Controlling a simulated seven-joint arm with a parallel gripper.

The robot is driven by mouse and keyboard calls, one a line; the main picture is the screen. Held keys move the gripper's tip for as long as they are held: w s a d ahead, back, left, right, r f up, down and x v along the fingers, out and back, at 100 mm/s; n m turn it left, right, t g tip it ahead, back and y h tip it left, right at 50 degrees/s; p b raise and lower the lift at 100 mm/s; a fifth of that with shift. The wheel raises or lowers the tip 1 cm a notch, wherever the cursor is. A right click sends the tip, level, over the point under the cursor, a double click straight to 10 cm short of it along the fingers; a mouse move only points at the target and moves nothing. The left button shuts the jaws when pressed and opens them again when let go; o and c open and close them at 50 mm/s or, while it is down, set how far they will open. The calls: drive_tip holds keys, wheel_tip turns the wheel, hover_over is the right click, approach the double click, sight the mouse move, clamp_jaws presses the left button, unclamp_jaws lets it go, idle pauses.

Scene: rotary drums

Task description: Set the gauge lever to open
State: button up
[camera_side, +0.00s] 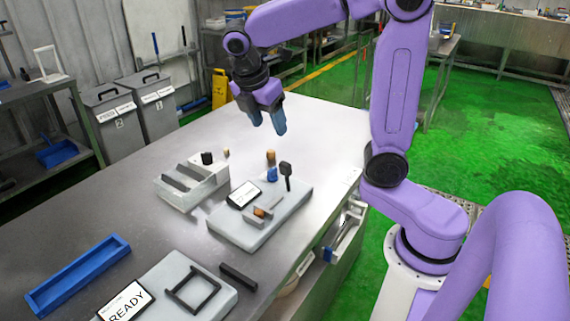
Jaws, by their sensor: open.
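A light grey unit (235,232) stands on the metal table and bears a white display plate (243,194), whose text is too small to read. An upright black lever with a thick head (286,172) stands at its back right edge; I take this as the gauge lever, but cannot read its setting. A small blue knob-like piece (272,175) is just left of it. An orange-brown piece (259,212) sits in a slot at the front of the unit. My gripper (267,125) is open and empty, pointing down, above and behind the lever, apart from it.
A light box with dark bars (188,197) stands left of the unit. Small brown (270,156) and black (207,158) pieces are behind. A blue tray (77,274), a black bar (238,276) and a READY panel (124,303) with a black frame handle are in front. The table's back is clear.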

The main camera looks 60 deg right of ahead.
sight(285, 163)
drive_tip(key=x, duration=1.7)
drive_tip(key=shift+d, duration=0.4)
clamp_jaws()
